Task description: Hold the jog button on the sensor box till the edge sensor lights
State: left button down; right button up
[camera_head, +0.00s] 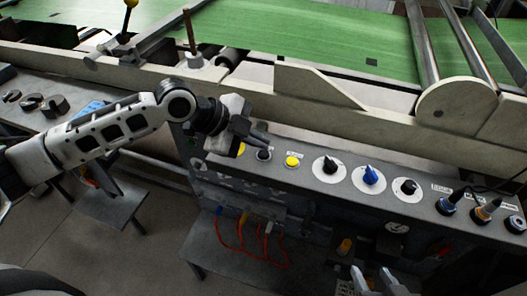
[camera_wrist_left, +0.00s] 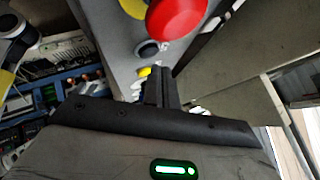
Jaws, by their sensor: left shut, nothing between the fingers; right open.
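The sensor box (camera_head: 325,187) is a long grey panel with a row of controls below the green conveyor. A black button (camera_head: 264,154) and a yellow button (camera_head: 292,161) sit near its left end. Which one is the jog button I cannot tell, as the labels are too small to read. My left gripper (camera_head: 262,141) is shut and empty, with its tips just above the black button; contact is unclear. In the left wrist view its tips (camera_wrist_left: 160,72) are close to the yellow button (camera_wrist_left: 144,71). My right gripper (camera_head: 375,281) is open at the bottom edge. I cannot identify a lit edge sensor.
A red mushroom button (camera_wrist_left: 177,17) stands close to my left fingers. Black and blue knobs (camera_head: 369,176) and cabled connectors (camera_head: 484,211) continue to the right. Orange cables (camera_head: 240,242) hang below the panel. The beige rail (camera_head: 390,125) and green belt (camera_head: 320,37) lie behind.

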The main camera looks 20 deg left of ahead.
aim_at(258, 154)
pick_arm(q)
jog(key=shift+f, duration=0.15)
dwell(0.5)
jog(key=shift+f, duration=0.3)
jog(key=shift+f, duration=0.45)
dwell(4.1)
jog(key=shift+r, duration=0.1)
dwell(0.7)
jog(key=shift+r+p, duration=0.7)
jog(key=shift+r, duration=0.1)
notch_tip(258, 154, up, 5)
jog(key=p, duration=0.5)
jog(key=shift+r, duration=0.1)
